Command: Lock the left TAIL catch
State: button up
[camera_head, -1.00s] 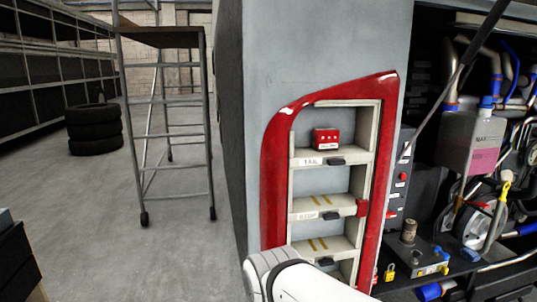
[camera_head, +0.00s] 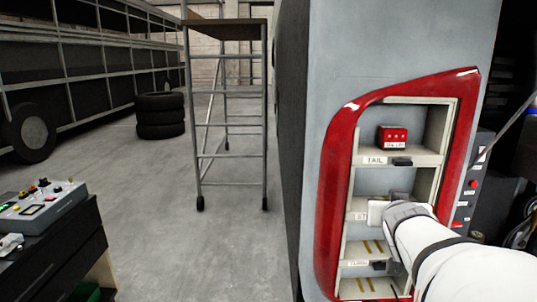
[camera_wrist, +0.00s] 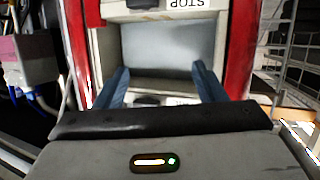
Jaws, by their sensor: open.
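The TAIL shelf, with its white TAIL label (camera_head: 375,160), is in the upper part of a red-framed lamp recess in the head view. Its small black catch (camera_head: 402,161) sits at the shelf's front edge, right of the label. My gripper (camera_wrist: 163,85) is open in the upside-down wrist view, its two blue-grey fingers pointing into a pale compartment. Nothing is visibly held. A dark catch (camera_wrist: 148,100) shows low between the fingers, partly hidden by my gripper body. In the head view my arm covers much of the middle shelf, and the fingertips are hidden.
A red block (camera_head: 392,138) stands on the TAIL shelf. The STOP label (camera_wrist: 184,3) and another black catch (camera_wrist: 142,4) are at the wrist view's top edge. The red frame (camera_head: 335,200) borders the recess. A scaffold (camera_head: 230,120) and open floor lie left.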

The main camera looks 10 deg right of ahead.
aim_at(404, 163)
jog(key=s+d+r+n+t+y, duration=0.2)
jog(key=d+r+n+t+y, duration=0.1)
jog(key=d+r+t, duration=0.3)
jog(key=shift+g, duration=0.4)
jog(key=x, duration=0.5)
jog(key=a+r+x, duration=0.1)
jog(key=x, duration=0.1)
jog(key=shift+w, duration=0.5)
